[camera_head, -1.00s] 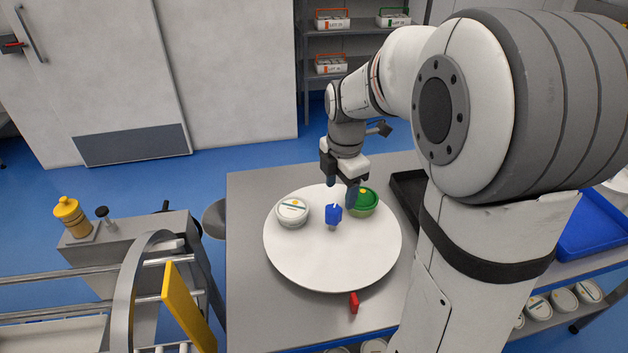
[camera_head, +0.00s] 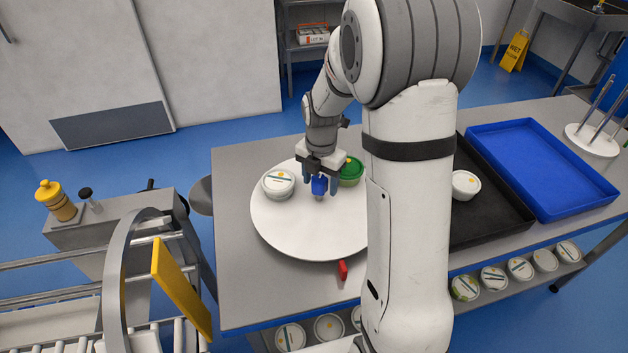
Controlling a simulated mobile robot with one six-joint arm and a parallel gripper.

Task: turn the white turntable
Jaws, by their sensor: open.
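The white turntable (camera_head: 285,230) is a round disc on the grey table. It carries a white-lidded tub (camera_head: 278,184) at its left back and a green tub (camera_head: 351,172) at its right back. A blue knob (camera_head: 319,186) stands up from the disc between the tubs. My gripper (camera_head: 320,184) is low over the disc with its fingers open, one on each side of the knob. Whether the fingers touch the knob I cannot tell. My arm hides the disc's right edge.
To the right are a black tray (camera_head: 490,225) with a white tub (camera_head: 465,185) and a blue tray (camera_head: 540,165). A roller conveyor with a yellow flap (camera_head: 181,290) stands at the left. Tubs line the lower shelf.

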